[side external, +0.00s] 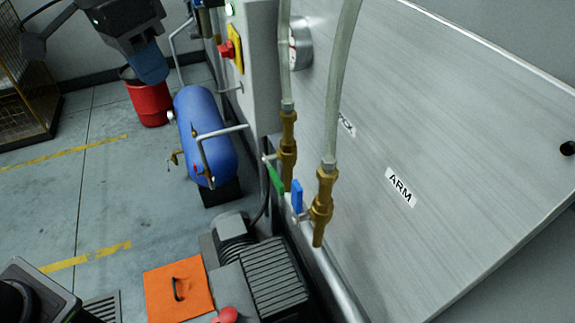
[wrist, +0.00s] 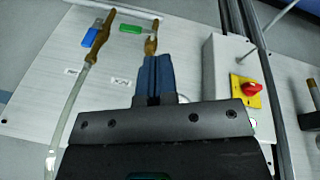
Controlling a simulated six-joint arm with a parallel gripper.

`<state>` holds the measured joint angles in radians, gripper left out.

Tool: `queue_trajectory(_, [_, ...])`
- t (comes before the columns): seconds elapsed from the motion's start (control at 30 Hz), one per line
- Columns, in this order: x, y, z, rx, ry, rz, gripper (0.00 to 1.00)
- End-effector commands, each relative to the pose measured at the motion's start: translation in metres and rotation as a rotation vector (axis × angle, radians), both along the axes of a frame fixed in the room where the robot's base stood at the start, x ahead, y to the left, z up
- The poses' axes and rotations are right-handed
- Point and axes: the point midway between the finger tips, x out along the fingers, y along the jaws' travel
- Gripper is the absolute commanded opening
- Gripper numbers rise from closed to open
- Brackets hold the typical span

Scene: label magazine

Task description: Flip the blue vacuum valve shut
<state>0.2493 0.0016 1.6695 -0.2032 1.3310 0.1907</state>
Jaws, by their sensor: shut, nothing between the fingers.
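The blue valve handle (side external: 297,196) is on the right-hand brass valve (side external: 322,205) in the side external view, above the ARM label (side external: 401,187) in panel terms. It stands roughly along its pipe. In the wrist view the blue handle (wrist: 91,37) is at upper left beside its brass valve (wrist: 102,38). My gripper (side external: 152,72) is at the upper left of the side external view, well apart from the valves. In the wrist view its blue fingers (wrist: 153,72) are together and empty, overlapping the lower part of the other brass valve. Nothing touches the blue handle.
A green handle (side external: 275,178) is on the neighbouring valve (side external: 288,150), close to the blue one; in the wrist view it lies crosswise. Clear hoses rise from both valves. A grey box with a red knob (wrist: 250,87) projects nearby. A pump (side external: 262,280) stands below.

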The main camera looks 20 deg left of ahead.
Motion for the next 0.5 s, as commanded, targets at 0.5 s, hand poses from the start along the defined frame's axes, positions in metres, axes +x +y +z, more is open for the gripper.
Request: queue_trajectory(0.5, [0.059, -0.121, -0.027, -0.067, 0.229, -0.36, 0.0])
